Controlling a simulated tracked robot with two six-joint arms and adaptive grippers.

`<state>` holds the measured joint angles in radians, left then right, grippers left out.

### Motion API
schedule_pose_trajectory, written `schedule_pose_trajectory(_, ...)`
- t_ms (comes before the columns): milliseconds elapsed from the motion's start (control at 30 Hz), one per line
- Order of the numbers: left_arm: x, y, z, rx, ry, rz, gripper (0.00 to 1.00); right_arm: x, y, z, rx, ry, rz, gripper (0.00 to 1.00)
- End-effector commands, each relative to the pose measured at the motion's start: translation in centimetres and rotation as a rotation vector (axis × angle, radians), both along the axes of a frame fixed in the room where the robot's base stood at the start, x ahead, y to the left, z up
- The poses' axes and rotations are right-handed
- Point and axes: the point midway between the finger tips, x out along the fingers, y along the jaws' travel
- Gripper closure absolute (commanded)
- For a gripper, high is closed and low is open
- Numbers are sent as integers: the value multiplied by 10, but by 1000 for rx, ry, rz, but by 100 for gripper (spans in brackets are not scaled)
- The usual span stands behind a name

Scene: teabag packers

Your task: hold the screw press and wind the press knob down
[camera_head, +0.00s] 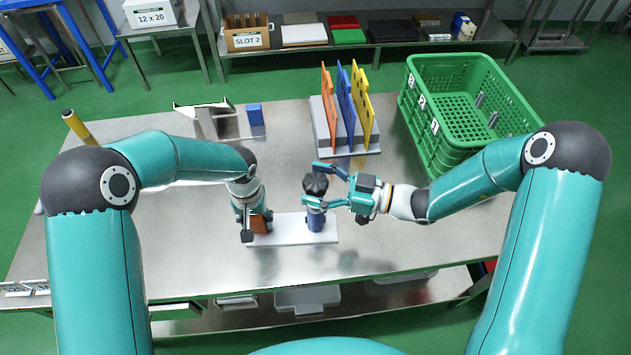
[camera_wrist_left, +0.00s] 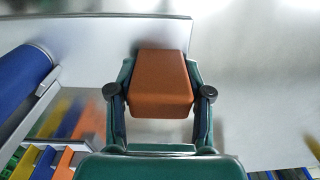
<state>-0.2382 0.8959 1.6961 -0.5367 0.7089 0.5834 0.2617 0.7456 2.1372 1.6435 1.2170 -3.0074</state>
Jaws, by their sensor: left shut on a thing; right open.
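The screw press has a white base plate (camera_head: 287,228), a blue cylinder (camera_head: 316,222) and a black knob (camera_head: 315,183) on top. An orange-brown block (camera_head: 259,226) stands at the plate's left end. My left gripper (camera_head: 256,221) is shut on this block, with a finger on each side; the left wrist view shows the block (camera_wrist_left: 163,85) between the fingers and the blue cylinder (camera_wrist_left: 22,78) at left. My right gripper (camera_head: 318,186) is open, its fingers on the far and near sides of the knob. I cannot tell whether they touch it.
A grey rack (camera_head: 322,125) with upright orange, blue and yellow panels stands behind the press. A green crate (camera_head: 440,140) is at the right. A metal stand (camera_head: 205,122) and a blue block (camera_head: 255,114) are at the back left. The front of the table is clear.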

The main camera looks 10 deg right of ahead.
Motion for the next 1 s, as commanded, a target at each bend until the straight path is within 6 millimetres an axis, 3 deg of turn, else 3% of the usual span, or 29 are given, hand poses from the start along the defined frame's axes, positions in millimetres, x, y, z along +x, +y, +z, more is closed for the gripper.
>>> schedule_pose_trajectory(267,-1,0,-1,0,4,3,100,-7,-18,0,0,0,-3,23)
schedule_pose_trajectory(700,-1,1,-1,0,4,4,100,-38,-94,-1,0,0,-4,23)
schedule_pose_trajectory(1000,-1,1,-1,1,3,3,100,-46,-111,-1,0,0,0,23)
